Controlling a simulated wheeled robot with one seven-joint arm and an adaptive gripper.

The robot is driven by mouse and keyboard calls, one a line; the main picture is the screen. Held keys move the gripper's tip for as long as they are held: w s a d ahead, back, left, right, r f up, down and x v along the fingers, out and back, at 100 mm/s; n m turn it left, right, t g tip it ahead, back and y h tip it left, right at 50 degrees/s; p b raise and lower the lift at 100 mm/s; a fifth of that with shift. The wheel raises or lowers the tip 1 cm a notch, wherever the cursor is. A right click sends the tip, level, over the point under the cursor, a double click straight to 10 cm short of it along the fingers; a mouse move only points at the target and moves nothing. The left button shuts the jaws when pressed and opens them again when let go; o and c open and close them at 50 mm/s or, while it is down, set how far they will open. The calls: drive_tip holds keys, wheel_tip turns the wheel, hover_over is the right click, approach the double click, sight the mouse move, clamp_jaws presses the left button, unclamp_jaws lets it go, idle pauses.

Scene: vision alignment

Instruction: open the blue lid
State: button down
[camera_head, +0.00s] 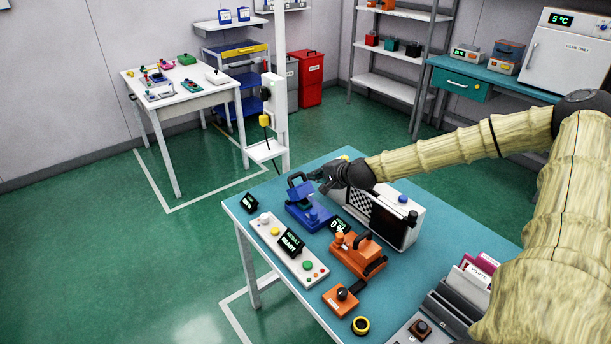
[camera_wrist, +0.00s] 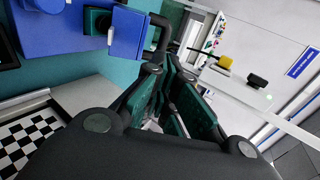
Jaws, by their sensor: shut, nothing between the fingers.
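The blue device (camera_head: 309,217) stands near the far left part of the teal table. Its blue lid (camera_head: 301,191), with a dark handle, appears to stand up from the base; its exact angle is hard to tell. In the wrist view the lid (camera_wrist: 128,32) and its dark handle (camera_wrist: 161,34) are at the top, beside the blue body (camera_wrist: 55,38). My gripper (camera_head: 317,180) is just right of the lid, close to the handle. Its fingers (camera_wrist: 172,80) are shut and empty in the wrist view. Whether they touch the handle cannot be told.
An orange device (camera_head: 358,257) and a white panel (camera_head: 288,250) with buttons are nearer. A white unit (camera_head: 410,215) with a checkered board (camera_head: 360,204) stands right of the blue device, under my arm. A white post (camera_head: 280,100) rises behind the table.

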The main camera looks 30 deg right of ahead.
sight(300, 174)
drive_tip(key=shift+p+x, duration=0.3)
drive_tip(key=shift+x, duration=3.85)
drive_tip(key=shift+w+d, duration=0.1)
drive_tip(key=shift+d, duration=0.05)
drive_tip(key=shift+r, duration=0.1)
